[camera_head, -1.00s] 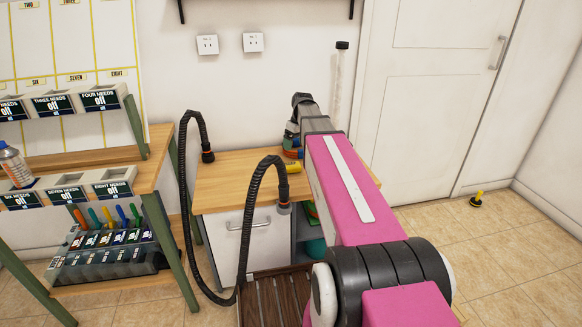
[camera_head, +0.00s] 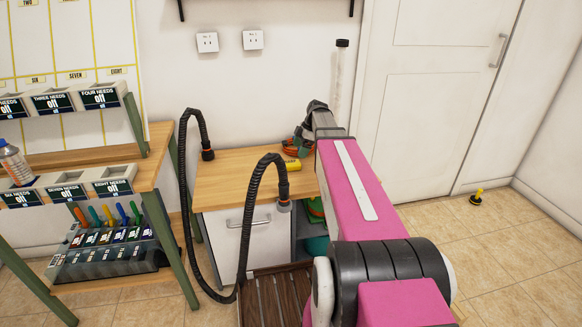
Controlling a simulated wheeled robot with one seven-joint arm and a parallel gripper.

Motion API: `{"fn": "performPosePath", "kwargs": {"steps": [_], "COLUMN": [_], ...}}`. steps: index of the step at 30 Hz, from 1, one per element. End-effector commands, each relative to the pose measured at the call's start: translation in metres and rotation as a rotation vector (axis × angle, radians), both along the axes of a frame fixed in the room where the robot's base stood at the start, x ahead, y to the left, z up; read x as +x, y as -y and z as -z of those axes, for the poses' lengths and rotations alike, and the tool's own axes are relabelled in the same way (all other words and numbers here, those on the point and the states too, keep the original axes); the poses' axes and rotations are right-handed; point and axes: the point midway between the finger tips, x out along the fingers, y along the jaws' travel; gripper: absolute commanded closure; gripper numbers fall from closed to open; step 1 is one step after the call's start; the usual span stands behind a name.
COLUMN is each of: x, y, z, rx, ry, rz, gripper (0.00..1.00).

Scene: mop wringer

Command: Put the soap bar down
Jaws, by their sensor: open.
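A small yellow object (camera_head: 292,165) lies on the wooden cabinet top (camera_head: 230,182), near its front edge. It may be the soap bar, but it is too small to be sure. My gripper (camera_head: 304,132) is open above the back right of the cabinet top, behind the yellow object and apart from it. My pink arm hides part of the gripper, and its fingertips are hard to make out. An orange and teal item (camera_head: 297,147) shows just under the gripper; I cannot tell whether they touch.
Two black hoses (camera_head: 182,150) (camera_head: 257,185) arch up before the cabinet. A slatted wooden piece (camera_head: 275,295) is in front. A shelf unit (camera_head: 160,160) with labelled bins stands left.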

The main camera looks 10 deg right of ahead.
Motion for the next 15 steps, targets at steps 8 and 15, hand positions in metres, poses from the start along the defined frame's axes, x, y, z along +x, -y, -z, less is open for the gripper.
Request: {"fn": "performPosePath", "kwargs": {"steps": [8, 15], "x": [0.000, 0.001], "y": [-0.011, -0.020], "z": [0.027, 0.046], "rx": [0.000, 0.000], "ry": [-0.001, -0.002], "rz": [0.002, 0.001], "gripper": [0.12, 0.12]}}
